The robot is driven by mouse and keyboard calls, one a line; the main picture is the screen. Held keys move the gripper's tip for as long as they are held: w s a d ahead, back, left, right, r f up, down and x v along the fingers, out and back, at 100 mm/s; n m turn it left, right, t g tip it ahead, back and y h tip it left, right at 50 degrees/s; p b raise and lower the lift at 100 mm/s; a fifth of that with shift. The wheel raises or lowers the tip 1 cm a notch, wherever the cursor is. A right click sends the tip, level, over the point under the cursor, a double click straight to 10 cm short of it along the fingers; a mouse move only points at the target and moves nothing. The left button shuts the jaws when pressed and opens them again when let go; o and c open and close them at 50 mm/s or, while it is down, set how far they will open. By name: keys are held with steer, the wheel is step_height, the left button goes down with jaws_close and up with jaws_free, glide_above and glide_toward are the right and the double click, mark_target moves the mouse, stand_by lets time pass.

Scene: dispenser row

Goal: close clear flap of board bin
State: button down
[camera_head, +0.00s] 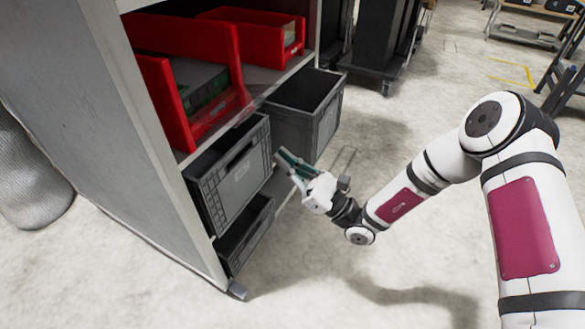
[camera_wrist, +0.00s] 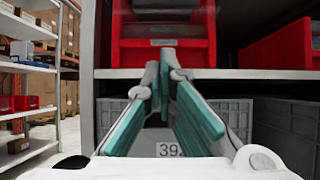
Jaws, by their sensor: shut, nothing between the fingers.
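A red open-fronted bin (camera_head: 200,45) stands on the upper shelf of the grey rack, with green-edged boards (camera_head: 205,90) inside it. A faint see-through edge shows near its front, but I cannot make out the clear flap's pose. My gripper (camera_head: 281,158) has teal fingers and is in front of the grey crates, lower than the red bin and apart from it. In the wrist view my gripper (camera_wrist: 165,65) has its fingertips together with nothing between them. A red bin (camera_wrist: 165,50) with a small label shows behind and above the fingertips.
Below the shelf are a grey crate (camera_head: 228,175) and another grey crate (camera_head: 305,115) that sticks out to the right. A lower crate (camera_head: 245,235) sits beneath. A second red bin (camera_head: 292,40) stands farther along the shelf.

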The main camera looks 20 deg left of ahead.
mark_target(235, 106)
steer(key=a+r+b, duration=0.2)
steer(key=a+r, duration=0.3)
steer(key=r, duration=0.1)
steer(key=shift+a+r, duration=0.15)
steer(key=shift+r, duration=0.25)
steer(key=shift+w+r+p, duration=0.1)
steer(key=shift+r+p, duration=0.05)
steer(key=shift+p, duration=0.2)
